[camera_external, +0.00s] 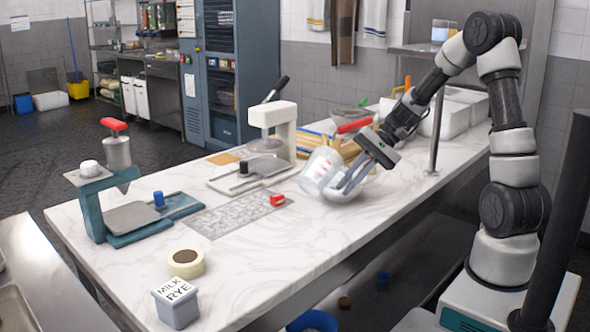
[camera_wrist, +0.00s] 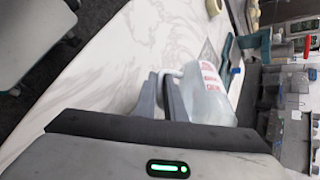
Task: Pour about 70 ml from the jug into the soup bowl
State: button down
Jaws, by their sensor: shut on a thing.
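The jug (camera_external: 318,172) is clear, with red lettering on its side, and leans to one side just left of my fingers. It also shows in the wrist view (camera_wrist: 215,98), where its handle lies between my two fingers. My gripper (camera_external: 350,183) is shut on the jug's handle.
A white press (camera_external: 272,125) on a board stands left of the jug, and a small red object (camera_external: 277,200) lies nearby. A teal press (camera_external: 110,205), a tape-like roll (camera_external: 185,264) and a labelled grey box (camera_external: 177,303) are farther left. The front counter (camera_external: 290,265) is clear.

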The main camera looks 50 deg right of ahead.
jog(key=shift+d+f+h, duration=0.15)
jog(key=shift+h, duration=0.55)
jog(key=shift+r+h, duration=0.3)
jog(key=shift+d+f, duration=0.1)
jog(key=shift+f, duration=0.05)
jog(key=shift+p, duration=0.3)
dwell(0.7)
